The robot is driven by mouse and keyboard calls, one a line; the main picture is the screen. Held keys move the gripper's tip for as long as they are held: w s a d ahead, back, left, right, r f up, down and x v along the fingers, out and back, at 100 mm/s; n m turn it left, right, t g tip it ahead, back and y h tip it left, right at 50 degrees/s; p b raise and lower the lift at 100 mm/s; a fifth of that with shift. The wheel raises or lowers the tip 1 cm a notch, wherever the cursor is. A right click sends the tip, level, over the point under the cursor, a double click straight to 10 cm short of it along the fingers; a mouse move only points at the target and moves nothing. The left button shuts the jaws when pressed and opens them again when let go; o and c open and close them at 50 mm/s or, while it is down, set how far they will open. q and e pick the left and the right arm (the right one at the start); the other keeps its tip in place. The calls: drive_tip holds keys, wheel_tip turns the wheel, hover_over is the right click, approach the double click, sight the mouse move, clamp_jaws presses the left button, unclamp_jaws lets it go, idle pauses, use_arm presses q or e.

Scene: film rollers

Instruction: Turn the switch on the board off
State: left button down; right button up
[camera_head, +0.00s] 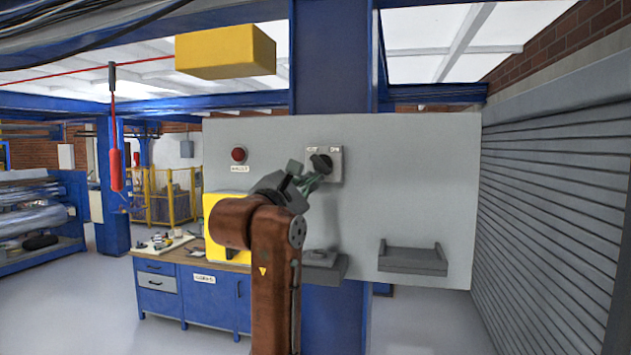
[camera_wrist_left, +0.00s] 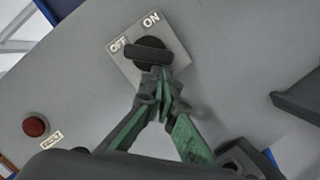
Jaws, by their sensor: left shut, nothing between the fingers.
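The switch (camera_head: 321,163) is a dark round knob with a raised bar on a light square plate, mounted on the grey board (camera_head: 420,190). It also shows in the left wrist view (camera_wrist_left: 148,53), where the bar's left end lies by the OFF label and away from the ON label. In the head view the bar slants up-left toward OFF. My left gripper (camera_head: 309,181) is shut and empty, just below the knob. In the wrist view its fingertips (camera_wrist_left: 158,84) meet at the knob's lower edge; I cannot tell whether they touch. My right gripper is not in view.
A red button (camera_head: 239,154) sits on the board left of the switch. Grey ledges (camera_head: 413,258) stick out lower on the board. A yellow box (camera_head: 214,222) stands behind my left arm. A blue workbench (camera_head: 190,292) is at the left, a shutter (camera_head: 555,200) at the right.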

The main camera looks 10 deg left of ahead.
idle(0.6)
use_arm(q)
drive_tip(key=shift+f, duration=0.15)
drive_tip(key=s+a+f+b, duration=0.4)
drive_tip(key=s, duration=0.5)
drive_tip(key=shift+s+a, duration=0.3)
drive_tip(key=shift+f, duration=0.2)
